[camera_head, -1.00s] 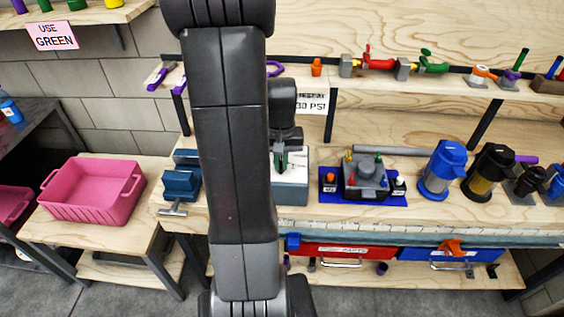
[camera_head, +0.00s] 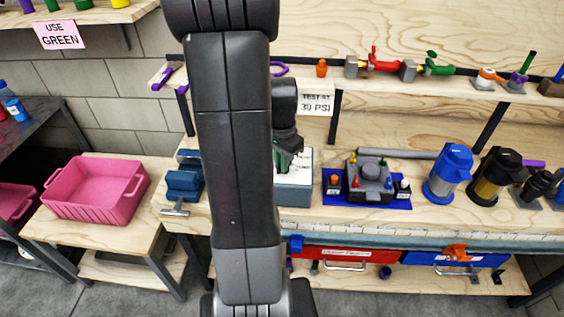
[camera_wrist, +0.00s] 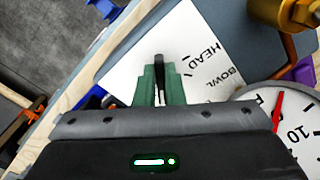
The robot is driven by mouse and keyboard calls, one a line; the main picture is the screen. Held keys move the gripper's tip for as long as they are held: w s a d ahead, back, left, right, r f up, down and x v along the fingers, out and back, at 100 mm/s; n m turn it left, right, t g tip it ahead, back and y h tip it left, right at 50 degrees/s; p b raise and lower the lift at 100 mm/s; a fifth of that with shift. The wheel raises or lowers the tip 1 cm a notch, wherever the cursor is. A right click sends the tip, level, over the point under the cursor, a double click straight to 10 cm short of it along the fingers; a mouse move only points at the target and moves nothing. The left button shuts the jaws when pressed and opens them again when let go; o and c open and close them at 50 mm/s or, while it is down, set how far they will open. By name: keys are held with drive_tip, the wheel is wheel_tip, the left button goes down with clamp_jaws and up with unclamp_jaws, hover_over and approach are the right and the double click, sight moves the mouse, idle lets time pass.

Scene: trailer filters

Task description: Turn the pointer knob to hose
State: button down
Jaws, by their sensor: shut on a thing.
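The pointer knob (camera_wrist: 158,66) is a narrow black piece at the middle of the wrist view, over a white dial plate (camera_wrist: 185,28). The plate reads HEAD and BOWL to the right of the knob; no hose label is visible. My gripper (camera_wrist: 160,76) has green fingers shut on the knob, one on each side. In the head view, my gripper (camera_head: 286,159) is low over the white-topped grey-blue box (camera_head: 294,195), and my arm hides part of the box. The knob cannot be made out there.
A round gauge (camera_wrist: 297,105) with a red needle and a brass fitting (camera_wrist: 288,12) are close on the right in the wrist view. A blue vise (camera_head: 184,184) stands left of the box. A blue mat with a grey device (camera_head: 371,178) lies to its right.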

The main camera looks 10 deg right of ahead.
drive_tip(key=shift+m, duration=0.3)
drive_tip(key=c, duration=1.5)
unclamp_jaws()
